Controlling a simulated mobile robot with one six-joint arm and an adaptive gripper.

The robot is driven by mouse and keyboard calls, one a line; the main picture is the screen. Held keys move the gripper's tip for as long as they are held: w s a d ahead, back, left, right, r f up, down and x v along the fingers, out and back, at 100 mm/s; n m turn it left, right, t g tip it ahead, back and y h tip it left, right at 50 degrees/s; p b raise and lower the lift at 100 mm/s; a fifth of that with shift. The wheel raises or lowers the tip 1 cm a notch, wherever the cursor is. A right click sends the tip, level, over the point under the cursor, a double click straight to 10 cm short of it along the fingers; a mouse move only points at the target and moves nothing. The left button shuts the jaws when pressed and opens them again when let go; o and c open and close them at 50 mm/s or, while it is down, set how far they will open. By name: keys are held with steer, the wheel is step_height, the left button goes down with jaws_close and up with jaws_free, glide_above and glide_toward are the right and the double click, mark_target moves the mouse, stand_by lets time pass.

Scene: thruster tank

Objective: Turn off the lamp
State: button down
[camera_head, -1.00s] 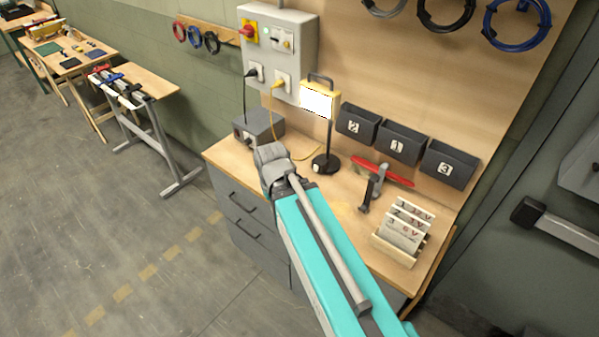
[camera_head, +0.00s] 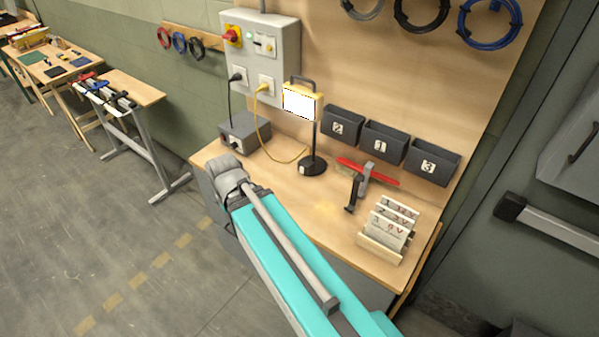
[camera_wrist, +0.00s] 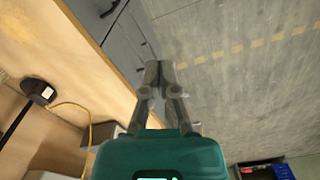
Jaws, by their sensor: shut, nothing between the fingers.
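The lamp (camera_head: 302,103) stands on the workbench, with a yellow frame, a bright white lit panel, a dark pole and a round black base (camera_head: 316,166). A small white patch, perhaps a switch, shows on the base's front. The base also shows at the left of the wrist view (camera_wrist: 35,88). My gripper (camera_wrist: 160,72) is shut and empty in the wrist view, over the bench's front edge and the floor, apart from the lamp. In the head view my arm reaches in from below, left of the lamp; the fingers cannot be made out there.
A yellow cord (camera_head: 288,161) runs from the wall box (camera_head: 262,50) behind the lamp. A grey box (camera_head: 243,131) stands left of it.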

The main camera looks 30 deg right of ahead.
mark_target(302, 170)
steer(key=w+d+f+n+t+h+b, duration=0.1)
steer(key=w+d+f+n+h+b, duration=0.2)
steer(key=w+d+n+b, duration=0.3)
steer(key=w+d+f+n+t+h+b, duration=0.1)
steer(key=w+d+f+n+h+b, duration=0.3)
steer(key=w+d+n, duration=0.7)
steer(key=shift+d+f+n+b, duration=1.25)
steer(key=shift+d+n, duration=1.25)
steer(key=shift+d, duration=1.45)
steer(key=shift+r+t, duration=0.25)
steer(key=shift+t, duration=0.05)
steer(key=shift+d+f+b, duration=0.1)
steer(key=shift+f+b, duration=0.1)
steer(key=shift+b, duration=0.1)
steer(key=b+x, duration=0.7)
steer(key=x, duration=0.2)
steer(key=shift+w+f+b, duration=0.1)
steer(key=shift+f+b, duration=0.15)
steer(key=shift+b, duration=0.1)
steer(key=shift+w+d+f, duration=0.1)
steer(key=shift+w+d, duration=0.1)
steer(key=shift+d, duration=0.5)
steer(key=shift+w+d+f, duration=0.1)
steer(key=shift+w+d, duration=0.15)
steer(key=shift+d, duration=0.4)
steer(key=shift+w+d+f, duration=0.1)
steer(key=shift+w+d, duration=0.1)
steer(key=shift+d, duration=0.5)
